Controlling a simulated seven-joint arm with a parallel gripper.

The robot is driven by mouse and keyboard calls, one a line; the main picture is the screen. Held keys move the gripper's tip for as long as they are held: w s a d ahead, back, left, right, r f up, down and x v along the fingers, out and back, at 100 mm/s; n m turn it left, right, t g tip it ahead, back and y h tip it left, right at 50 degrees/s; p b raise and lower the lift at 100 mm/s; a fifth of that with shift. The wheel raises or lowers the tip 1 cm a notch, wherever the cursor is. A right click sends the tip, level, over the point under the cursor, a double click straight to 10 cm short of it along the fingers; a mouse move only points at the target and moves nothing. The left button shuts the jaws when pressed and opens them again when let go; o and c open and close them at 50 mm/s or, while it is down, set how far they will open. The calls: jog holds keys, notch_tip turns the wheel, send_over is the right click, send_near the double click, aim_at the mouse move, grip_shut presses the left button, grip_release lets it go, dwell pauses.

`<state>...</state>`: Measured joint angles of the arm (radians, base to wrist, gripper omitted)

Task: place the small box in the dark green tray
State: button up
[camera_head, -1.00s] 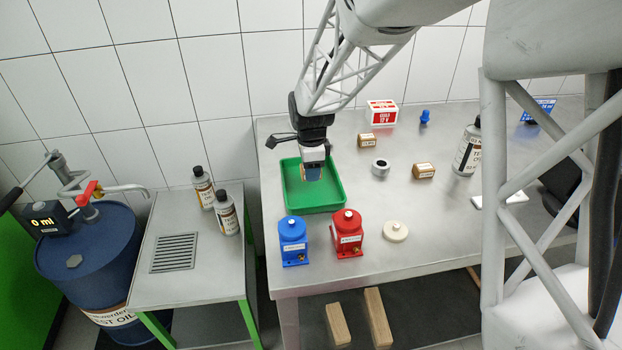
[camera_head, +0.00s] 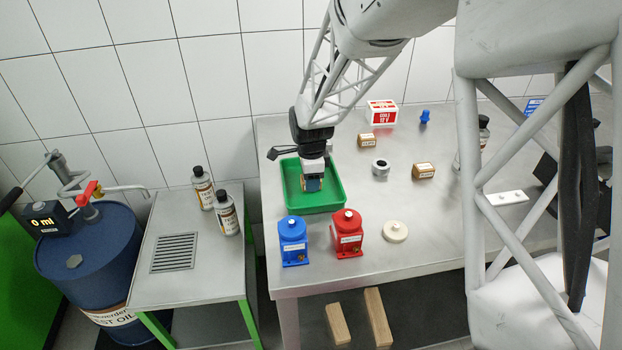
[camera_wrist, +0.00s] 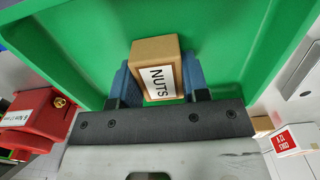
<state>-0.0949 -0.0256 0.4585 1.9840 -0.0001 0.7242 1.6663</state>
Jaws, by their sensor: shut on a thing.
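A small brown cardboard box labelled NUTS (camera_wrist: 158,55) is held between the blue fingers of my gripper (camera_wrist: 153,82) in the wrist view. In the head view my gripper (camera_head: 312,184) points down inside the outline of the green tray (camera_head: 342,195), low over its floor. The green tray (camera_wrist: 225,30) fills most of the wrist view behind the box. I cannot tell whether the box touches the tray floor. The box is mostly hidden by the fingers in the head view.
A blue pump (camera_head: 292,240) and a red pump (camera_head: 347,235) stand just in front of the tray. A red-and-white box (camera_head: 382,112) stands behind.

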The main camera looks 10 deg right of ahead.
jog(key=shift+f, duration=0.1)
jog(key=o, duration=0.9)
notch_tip(320, 180, up, 12)
jog(key=shift+r, duration=0.15)
dwell(0.6)
jog(key=shift+s, duration=0.1)
